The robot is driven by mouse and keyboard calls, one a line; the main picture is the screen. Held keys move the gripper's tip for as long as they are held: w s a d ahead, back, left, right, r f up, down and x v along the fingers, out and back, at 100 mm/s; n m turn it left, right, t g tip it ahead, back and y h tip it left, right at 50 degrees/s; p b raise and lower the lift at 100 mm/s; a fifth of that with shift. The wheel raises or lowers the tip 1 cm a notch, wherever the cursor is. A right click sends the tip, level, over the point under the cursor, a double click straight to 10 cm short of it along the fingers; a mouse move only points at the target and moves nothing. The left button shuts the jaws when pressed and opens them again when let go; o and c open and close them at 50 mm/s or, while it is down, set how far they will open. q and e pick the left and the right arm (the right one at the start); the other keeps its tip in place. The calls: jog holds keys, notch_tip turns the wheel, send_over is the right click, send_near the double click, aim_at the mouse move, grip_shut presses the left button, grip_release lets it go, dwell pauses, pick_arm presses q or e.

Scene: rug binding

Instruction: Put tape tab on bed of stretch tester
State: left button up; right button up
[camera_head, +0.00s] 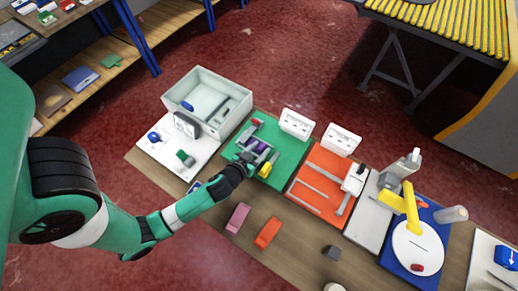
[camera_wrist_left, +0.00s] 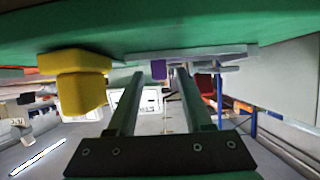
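My left gripper (camera_head: 247,160) reaches over the green mat (camera_head: 293,149). In the left wrist view its two fingers (camera_wrist_left: 158,75) stand apart, with a gap between the tips. A small purple piece (camera_wrist_left: 158,69), perhaps the tape tab, shows between the fingertips against a grey plate (camera_wrist_left: 215,54); I cannot see either finger touch it. In the head view purple parts (camera_head: 258,146) lie just beyond the gripper, on what may be the stretch tester's bed. A yellow block (camera_head: 265,170) is beside it and also shows in the wrist view (camera_wrist_left: 82,82). My right gripper is out of view.
A grey bin (camera_head: 240,92) and a white board (camera_head: 154,130) lie left of the mat. White cards (camera_head: 341,138) stand behind. An orange mat (camera_head: 312,204) lies to the right. Pink (camera_head: 237,217) and orange (camera_head: 267,232) blocks lie on the table in front.

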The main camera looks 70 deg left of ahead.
pick_arm(q)
jog(key=shift+r, duration=0.15)
jog(key=shift+s+d+r, duration=0.1)
jog(key=shift+s+d, duration=0.1)
jog(key=v, duration=1.1)
jog(key=shift+s, duration=0.2)
jog(key=shift+d, duration=0.1)
